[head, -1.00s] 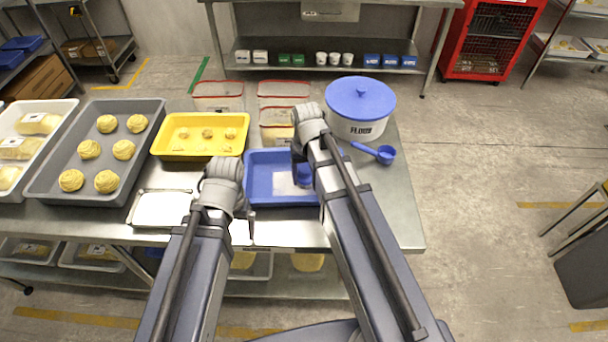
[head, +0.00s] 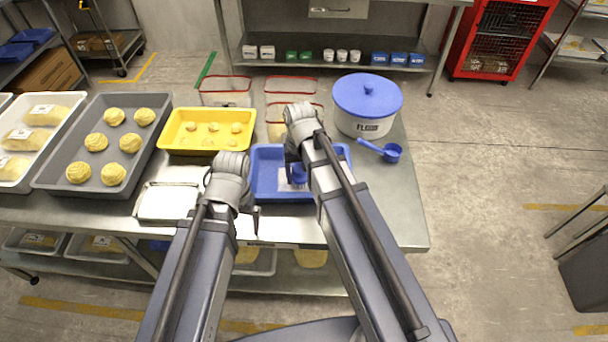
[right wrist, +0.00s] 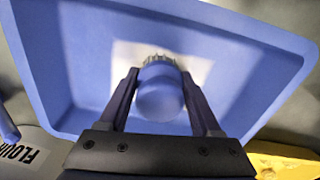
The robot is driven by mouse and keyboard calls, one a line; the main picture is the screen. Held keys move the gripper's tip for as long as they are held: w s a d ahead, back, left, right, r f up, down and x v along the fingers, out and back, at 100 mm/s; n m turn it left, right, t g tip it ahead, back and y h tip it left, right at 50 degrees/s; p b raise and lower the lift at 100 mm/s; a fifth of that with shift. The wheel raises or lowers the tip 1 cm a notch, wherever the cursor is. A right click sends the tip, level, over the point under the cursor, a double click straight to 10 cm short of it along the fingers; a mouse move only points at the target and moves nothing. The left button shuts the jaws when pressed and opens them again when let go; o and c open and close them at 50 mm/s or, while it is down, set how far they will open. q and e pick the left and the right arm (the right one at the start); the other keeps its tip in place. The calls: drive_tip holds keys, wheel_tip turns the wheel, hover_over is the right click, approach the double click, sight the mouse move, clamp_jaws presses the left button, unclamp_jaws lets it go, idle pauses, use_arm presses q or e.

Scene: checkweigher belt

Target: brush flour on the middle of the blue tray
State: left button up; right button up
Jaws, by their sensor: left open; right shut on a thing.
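The blue tray (head: 265,186) lies on the steel table; in the right wrist view the tray (right wrist: 75,60) fills most of the picture. A whitish square patch (right wrist: 205,68) shows on the middle of its floor. My right gripper (right wrist: 158,82) is shut on a blue round-handled brush (right wrist: 160,100), bristles towards the patch. In the head view the brush (head: 299,174) is over the tray's middle, partly hidden by my right arm; I cannot tell whether the bristles touch. My left gripper (head: 248,208) is open and empty by the tray's front left corner.
A flour tub (head: 366,105) with a blue lid stands behind right, a blue scoop (head: 388,151) before it. A yellow tray (head: 178,143) and a grey tray (head: 72,180) of dough pieces stand left. Clear bins (head: 225,97) stand behind. The table's right front corner is clear.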

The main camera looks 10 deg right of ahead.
drive_tip(key=shift+a, duration=0.15)
use_arm(q)
drive_tip(key=shift+r, duration=0.1)
use_arm(e)
drive_tip(key=shift+w+a, duration=0.2)
drive_tip(key=shift+a, duration=0.55)
drive_tip(key=shift+w+a, duration=0.2)
drive_tip(key=shift+a, duration=0.55)
drive_tip(key=shift+f, duration=0.1)
drive_tip(key=shift+s+d, duration=0.2)
drive_tip(key=shift+d, duration=0.6)
drive_tip(key=shift+s+d, duration=0.15)
drive_tip(key=shift+d, duration=0.7)
drive_tip(key=shift+d, duration=0.15)
drive_tip(key=shift+s+d, duration=0.2)
drive_tip(key=shift+d, duration=0.55)
drive_tip(key=shift+s+d, duration=0.2)
drive_tip(key=shift+d, duration=0.5)
